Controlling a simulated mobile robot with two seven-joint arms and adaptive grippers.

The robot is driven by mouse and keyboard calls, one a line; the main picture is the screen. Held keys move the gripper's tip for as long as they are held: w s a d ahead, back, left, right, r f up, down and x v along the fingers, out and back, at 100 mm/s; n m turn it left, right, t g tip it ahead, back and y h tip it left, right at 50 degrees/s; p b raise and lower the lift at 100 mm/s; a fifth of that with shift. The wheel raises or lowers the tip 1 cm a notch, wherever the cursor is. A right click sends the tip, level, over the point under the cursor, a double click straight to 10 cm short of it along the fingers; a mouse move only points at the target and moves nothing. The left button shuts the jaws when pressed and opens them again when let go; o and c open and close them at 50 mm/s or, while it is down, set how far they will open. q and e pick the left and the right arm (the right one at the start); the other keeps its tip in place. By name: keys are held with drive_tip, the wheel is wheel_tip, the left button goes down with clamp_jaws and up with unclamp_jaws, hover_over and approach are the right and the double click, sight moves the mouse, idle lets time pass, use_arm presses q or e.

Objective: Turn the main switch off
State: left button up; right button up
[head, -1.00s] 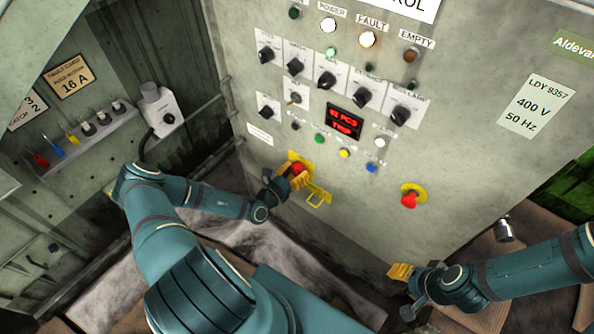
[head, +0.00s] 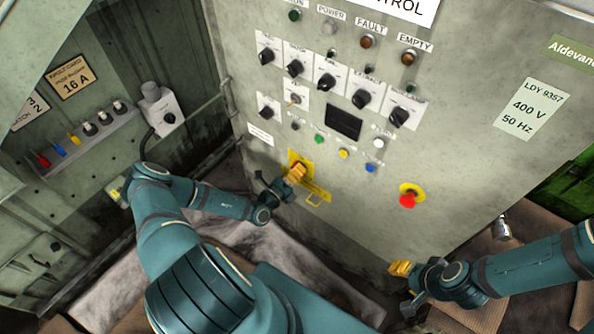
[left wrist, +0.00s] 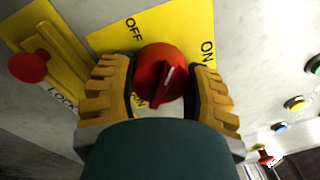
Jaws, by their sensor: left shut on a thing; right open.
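The main switch is a red rotary knob (left wrist: 163,73) on a yellow plate (left wrist: 112,38) marked OFF and ON. In the left wrist view the knob's white mark points up and slightly right, between the two labels. My left gripper (left wrist: 165,85) has its yellow fingers shut on the knob, one on each side. In the head view this left gripper (head: 292,176) covers most of the knob, low on the grey panel. My right gripper (head: 400,268) is open and empty, in front of the panel at lower right.
A red emergency button (head: 408,199) on a yellow disc is to the right. A yellow lock slide (head: 318,198) with a red knob (left wrist: 28,67) adjoins the switch. The display (head: 343,121) is dark, and the POWER (head: 330,27) and FAULT (head: 368,41) lamps look unlit.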

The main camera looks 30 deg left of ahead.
use_arm(q)
drive_tip(key=n, duration=0.3)
drive_tip(key=shift+f+n, duration=0.1)
drive_tip(key=shift+n, duration=0.3)
drive_tip(key=shift+n+y+b, duration=0.35)
drive_tip(key=shift+n+y, duration=0.05)
drive_tip(key=shift+n, duration=1.5)
drive_tip(key=shift+d, duration=0.1)
drive_tip(key=o, duration=1.3)
drive_tip(key=shift+c, duration=0.2)
drive_tip(key=s+a, duration=0.1)
drive_tip(key=s, duration=1.1)
drive_tip(key=shift+f, duration=0.4)
